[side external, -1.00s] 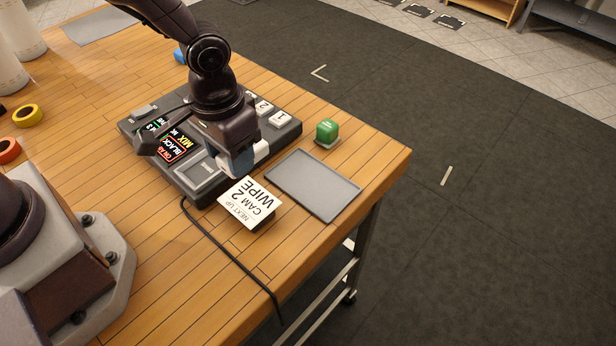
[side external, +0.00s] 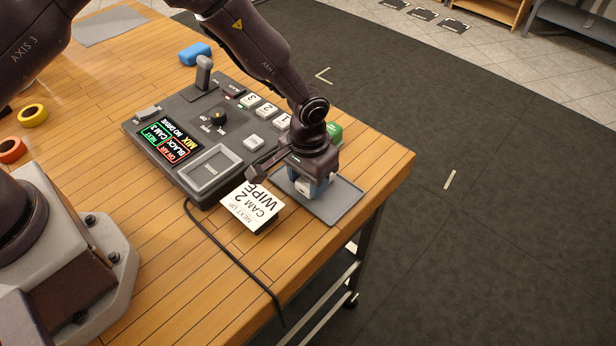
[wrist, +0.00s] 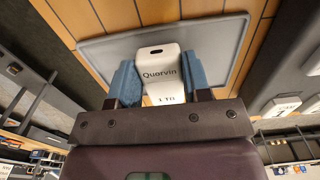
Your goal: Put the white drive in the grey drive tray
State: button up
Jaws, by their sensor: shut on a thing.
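The white drive (wrist: 160,70), marked "Quorvin", is between the blue fingers of my gripper (side external: 308,190) in the wrist view. My gripper is shut on it. In the side view only a small pale part of the drive (side external: 303,187) shows. The grey drive tray (side external: 343,203) is a flat, shallow-rimmed rectangle at the table's right side. My gripper and the drive are over it, towards its left part. The tray (wrist: 225,45) also shows behind the drive in the wrist view. I cannot tell whether the drive touches the tray.
A dark console (side external: 165,115) with an empty drive bay (side external: 209,171) and a screen reading "NO DRIVE" stands left of the tray. A "CAM 2 WIPE" card (side external: 252,207) lies near the tray. A green block (side external: 335,132) is behind my gripper. A black cable (side external: 235,258) crosses the front.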

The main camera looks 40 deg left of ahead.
jog(key=shift+f, duration=0.2)
jog(key=o, duration=1)
jog(key=s+a+r+t, duration=0.1)
jog(key=a+r, duration=0.1)
jog(key=r, duration=0.9)
jog(key=s+a+r, duration=0.1)
jog(key=a+r, duration=0.1)
jog(key=r, duration=0.8)
jog(key=s+a+r+t, duration=0.2)
jog(key=s+a+r, duration=0.4)
jog(key=s, duration=0.4)
jog(key=s+a+r+t, duration=0.2)
jog(key=s+a+r, duration=0.4)
jog(key=s, duration=0.3)
jog(key=shift+s+r+t, duration=0.3)
jog(key=shift+s+r, duration=0.05)
jog(key=shift+s, duration=0.05)
